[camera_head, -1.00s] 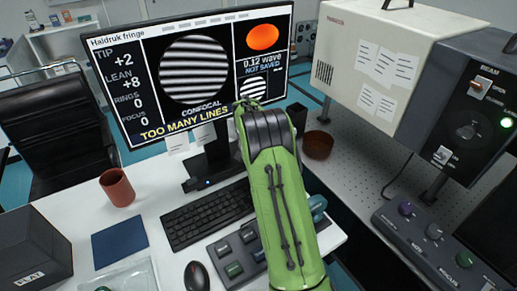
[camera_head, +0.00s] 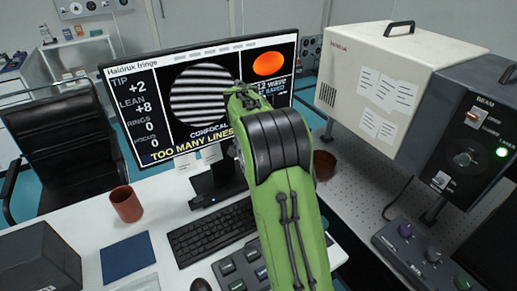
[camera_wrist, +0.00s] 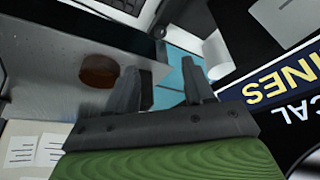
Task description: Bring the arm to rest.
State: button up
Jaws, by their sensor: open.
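My green arm (camera_head: 285,195) rises from the bottom of the head view and stands in front of the desk and the monitor's lower right part. In the head view the arm mostly hides its own end. In the wrist view my gripper (camera_wrist: 160,85) has its two dark fingers apart with nothing between them. It is in the air, and no contact with anything is visible.
The monitor (camera_head: 200,95) reads "TOO MANY LINES". The desk holds a red-brown cup (camera_head: 126,204), keyboard (camera_head: 210,230), button pad (camera_head: 240,268) and mouse (camera_head: 201,285). A brown bowl (camera_head: 324,165) sits right of the arm, before the cream housing (camera_head: 385,70) and grey beam unit (camera_head: 465,130).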

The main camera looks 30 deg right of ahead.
dwell(0.4)
jog(key=s+a+r+n+t+y+p, duration=0.2)
jog(key=s+a+r+n+p, duration=0.25)
jog(key=s+a+r, duration=0.75)
jog(key=s+a+r+n+p, duration=0.1)
jog(key=s+a+n, duration=0.2)
jog(key=s, duration=0.6)
jog(key=s+a+r+n+t+y+p, duration=0.1)
jog(key=s+a+n+p, duration=0.1)
jog(key=s+a, duration=0.3)
jog(key=s+n, duration=0.1)
jog(key=s, duration=0.3)
jog(key=shift+y, duration=0.3)
jog(key=shift+s+r, duration=0.1)
